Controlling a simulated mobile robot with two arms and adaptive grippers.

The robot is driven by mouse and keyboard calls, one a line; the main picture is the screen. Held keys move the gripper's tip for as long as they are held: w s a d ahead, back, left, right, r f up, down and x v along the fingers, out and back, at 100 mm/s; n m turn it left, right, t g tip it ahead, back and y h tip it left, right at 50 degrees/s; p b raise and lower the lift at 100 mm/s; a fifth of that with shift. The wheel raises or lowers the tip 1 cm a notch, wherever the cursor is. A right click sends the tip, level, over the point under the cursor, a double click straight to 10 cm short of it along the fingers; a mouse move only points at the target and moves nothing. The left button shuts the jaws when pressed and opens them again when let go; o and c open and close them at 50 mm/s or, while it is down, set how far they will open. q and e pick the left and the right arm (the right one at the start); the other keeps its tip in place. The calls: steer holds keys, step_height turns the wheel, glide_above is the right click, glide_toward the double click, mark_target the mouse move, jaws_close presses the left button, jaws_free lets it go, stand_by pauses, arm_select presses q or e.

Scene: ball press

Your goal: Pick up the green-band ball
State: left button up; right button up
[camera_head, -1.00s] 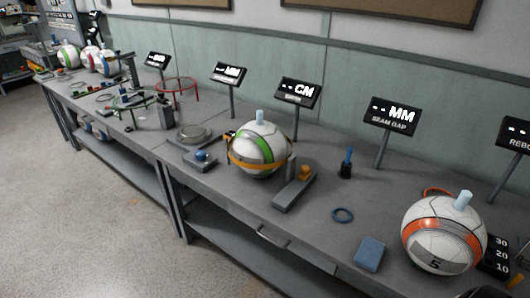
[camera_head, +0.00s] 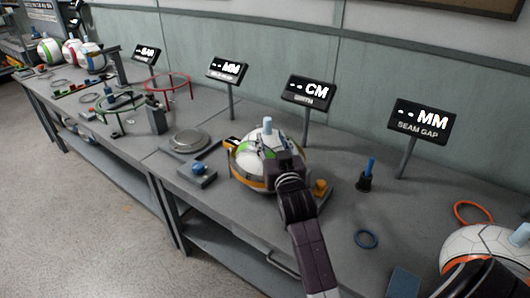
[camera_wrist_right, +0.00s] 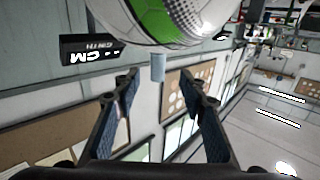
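The green-band ball (camera_head: 249,160), white with a green stripe, sits on the bench in an orange-yellow ring, with a light-blue peg (camera_head: 267,123) upright on top. My right gripper (camera_head: 282,166) is in front of the ball in the head view and hides its right part. In the right wrist view the gripper (camera_wrist_right: 160,82) is open and empty, its two fingers apart. The ball (camera_wrist_right: 165,18) fills the top of that view, and the peg (camera_wrist_right: 158,68) shows in line with the gap between the fingers. My left gripper is not in view.
The CM display (camera_head: 308,91) stands behind the ball. A small stand with a blue knob (camera_head: 197,171) is at its left. A round plate (camera_head: 189,140) lies further left.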

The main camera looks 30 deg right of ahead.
mark_target(269, 126)
steer(key=w, duration=0.1)
steer(key=w+d+r, duration=0.1)
steer(key=shift+w+d+r, duration=0.2)
steer(key=shift+w+d, duration=0.05)
steer(key=shift+w, duration=0.05)
steer(key=shift+w+d+p, duration=0.15)
steer(key=shift+w+p, duration=0.15)
steer(key=shift+w, duration=0.1)
steer(key=x, duration=0.4)
steer(key=shift+f, duration=0.25)
steer(key=shift+d, duration=0.1)
steer(key=c, duration=0.7)
jaws_close()
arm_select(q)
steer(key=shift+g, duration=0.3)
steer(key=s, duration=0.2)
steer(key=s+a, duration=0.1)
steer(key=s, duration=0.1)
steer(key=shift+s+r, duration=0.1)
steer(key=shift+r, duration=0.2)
